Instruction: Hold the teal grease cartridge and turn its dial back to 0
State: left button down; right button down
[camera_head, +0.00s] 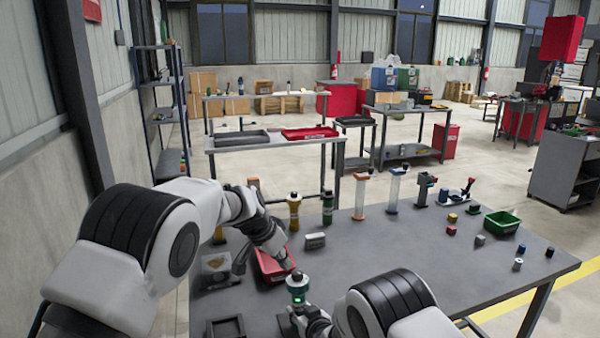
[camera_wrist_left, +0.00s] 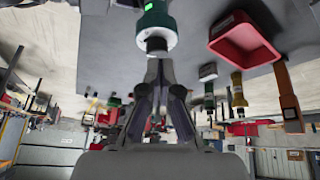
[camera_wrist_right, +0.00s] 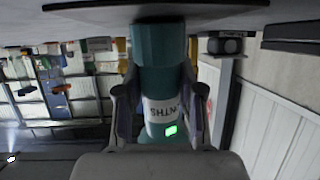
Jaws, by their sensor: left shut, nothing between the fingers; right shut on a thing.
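The teal grease cartridge (camera_head: 298,287) stands upright near the front edge of the table, with a dark dial on top. My right gripper (camera_head: 299,308) is shut around its body. The right wrist view shows the teal body with a white label (camera_wrist_right: 162,112) and a lit green patch between the fingers. My left gripper (camera_head: 290,267) is above and just behind the cartridge. In the left wrist view its shut fingertips (camera_wrist_left: 160,66) are right at the black dial (camera_wrist_left: 156,45), with nothing between them. I cannot tell whether they touch it. The dial's reading is too small to make out.
A red tray (camera_head: 268,268) lies behind the cartridge, partly hidden by my left arm. A grey block (camera_head: 315,241), yellow bottle (camera_head: 294,212) and dark green bottle (camera_head: 328,207) stand farther back. A green bin (camera_head: 501,223) and small parts are at right. The table's middle is clear.

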aim_at(295, 280)
pick_arm(q)
jog(key=shift+r, duration=0.9)
jog(key=shift+g, duration=0.3)
jog(key=shift+s+d+f, duration=0.2)
jog(key=shift+d+f, duration=0.05)
jog(key=shift+f, duration=0.7)
jog(key=shift+s+d+f, duration=0.15)
jog(key=shift+d+f, duration=0.05)
jog(key=shift+f, duration=0.75)
jog(key=shift+s+d+f, duration=0.2)
jog(key=shift+d+f, duration=0.05)
jog(key=shift+f, duration=0.7)
jog(key=shift+w+d, duration=0.2)
jog(key=shift+w, duration=0.35)
jog(key=shift+w+a+f, duration=0.1)
jog(key=shift+a, duration=0.1)
jog(key=shift+w+a+f, duration=0.15)
jog(key=shift+w+a, duration=0.25)
jog(key=shift+a, duration=0.05)
